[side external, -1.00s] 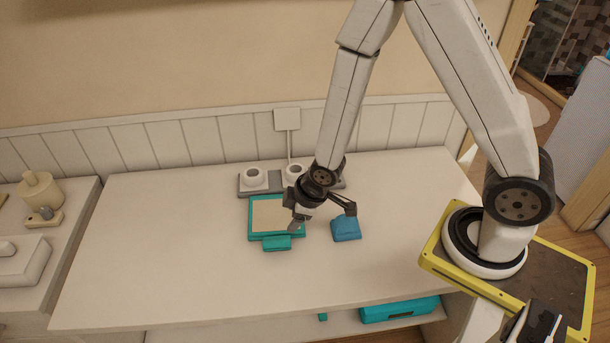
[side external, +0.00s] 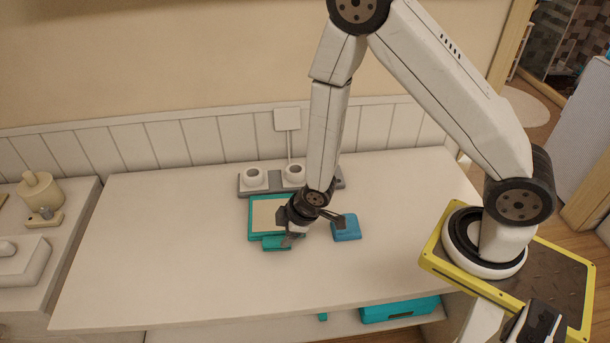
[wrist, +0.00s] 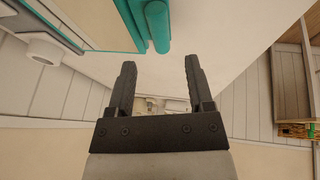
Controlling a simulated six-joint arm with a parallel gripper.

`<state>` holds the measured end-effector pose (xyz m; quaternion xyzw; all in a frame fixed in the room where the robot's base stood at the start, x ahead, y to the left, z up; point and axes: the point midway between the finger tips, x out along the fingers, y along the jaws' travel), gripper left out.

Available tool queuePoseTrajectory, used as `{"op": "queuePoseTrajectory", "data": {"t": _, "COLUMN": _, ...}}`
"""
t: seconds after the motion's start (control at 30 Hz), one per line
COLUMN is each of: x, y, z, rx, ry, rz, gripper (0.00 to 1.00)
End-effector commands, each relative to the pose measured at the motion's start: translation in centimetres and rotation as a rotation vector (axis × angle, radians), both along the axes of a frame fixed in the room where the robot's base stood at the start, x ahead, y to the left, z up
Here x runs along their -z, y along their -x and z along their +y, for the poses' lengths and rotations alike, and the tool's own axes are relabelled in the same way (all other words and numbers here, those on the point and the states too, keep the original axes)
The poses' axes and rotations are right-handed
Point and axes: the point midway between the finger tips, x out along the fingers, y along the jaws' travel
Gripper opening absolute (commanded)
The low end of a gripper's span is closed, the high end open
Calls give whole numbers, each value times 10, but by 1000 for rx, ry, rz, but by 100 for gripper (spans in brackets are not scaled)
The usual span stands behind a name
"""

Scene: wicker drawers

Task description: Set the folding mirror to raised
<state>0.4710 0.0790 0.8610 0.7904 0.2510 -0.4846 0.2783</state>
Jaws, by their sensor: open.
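The folding mirror (side external: 258,231) has a teal frame around a pale beige panel and appears to lie flat on the white table. A teal block (side external: 270,244) is at its near edge. In the wrist view, part of the teal frame (wrist: 109,22) and a rounded teal bar (wrist: 157,25) show at the top. My gripper (wrist: 160,72) is open, with nothing between its two dark fingers. The bar is just beyond the fingertips. In the side view my gripper covers the mirror's right side, and I cannot tell whether it touches it.
A small blue object (side external: 347,230) sits on the table close right of my gripper. The table's left and front areas (side external: 170,260) are clear.

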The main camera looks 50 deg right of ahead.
Motion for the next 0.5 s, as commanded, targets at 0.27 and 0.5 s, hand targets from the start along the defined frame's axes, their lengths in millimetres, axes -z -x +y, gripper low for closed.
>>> {"op": "queuePoseTrajectory", "data": {"t": 0.27, "x": 26, "y": -10, "z": 3, "rx": 0, "ry": 2, "rz": 4, "gripper": 67}}
{"op": "queuePoseTrajectory", "data": {"t": 0.5, "x": 43, "y": -18, "z": 6, "rx": 1, "ry": 2, "rz": 2, "gripper": 67}}
